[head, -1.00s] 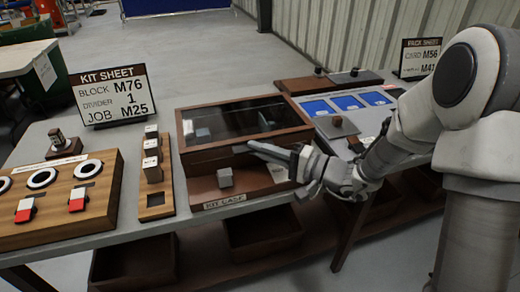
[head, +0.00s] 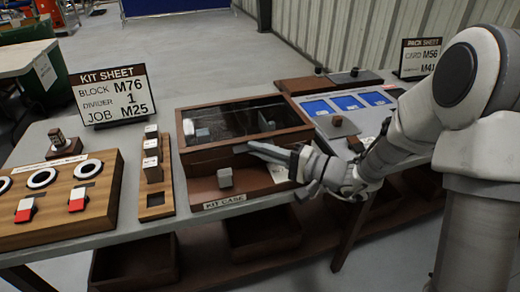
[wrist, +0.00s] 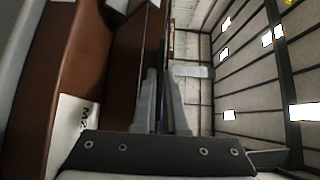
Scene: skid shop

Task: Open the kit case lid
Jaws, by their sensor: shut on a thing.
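The kit case (head: 215,188) is a brown wooden box on the bench, with a "KIT CASE" label on its front. Its lid (head: 188,155) has a dark glass pane in a wooden frame and lies nearly flat over the case. My gripper (head: 252,149) reaches in from the right and is shut on the lid's front edge. In the wrist view the two fingers of my gripper (wrist: 163,75) are close together beside the brown lid (wrist: 127,60). The exact contact between them is hard to see. A small grey block (head: 225,178) is at the case front.
The kit sheet sign (head: 112,95) stands at the back left. A wooden panel with rings and red switches (head: 60,205) and a narrow block rack (head: 153,175) are left of the case. Blue-marked trays (head: 345,102) and the pack sheet sign (head: 418,57) are to the right.

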